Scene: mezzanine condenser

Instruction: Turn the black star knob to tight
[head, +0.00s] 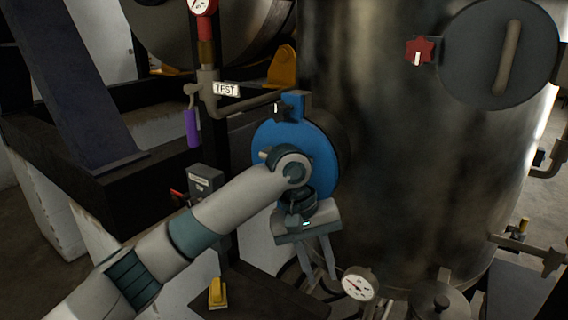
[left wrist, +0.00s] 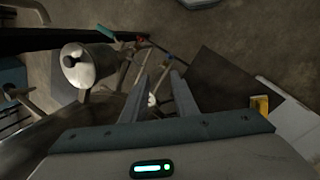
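A small black knob (head: 278,109) with a white mark sits at the upper left of the round blue cover (head: 320,155) on the tank's side, beside a blue bracket. Its star shape is too small to make out. My left forearm and wrist cross in front of the cover and hide its lower part. My left gripper (head: 321,268) hangs below the cover, pointing down, open and apart from the knob. In the left wrist view its two fingers (left wrist: 160,85) stand apart with nothing gripped between them. The knob does not show there. My right gripper is not in view.
A red star knob (head: 419,51) sits beside a round hatch with a handle (head: 506,58). A pipe with a TEST tag (head: 226,89) and purple-handled valve (head: 193,128) stands left of the cover. A gauge (head: 359,284) is below the gripper's right.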

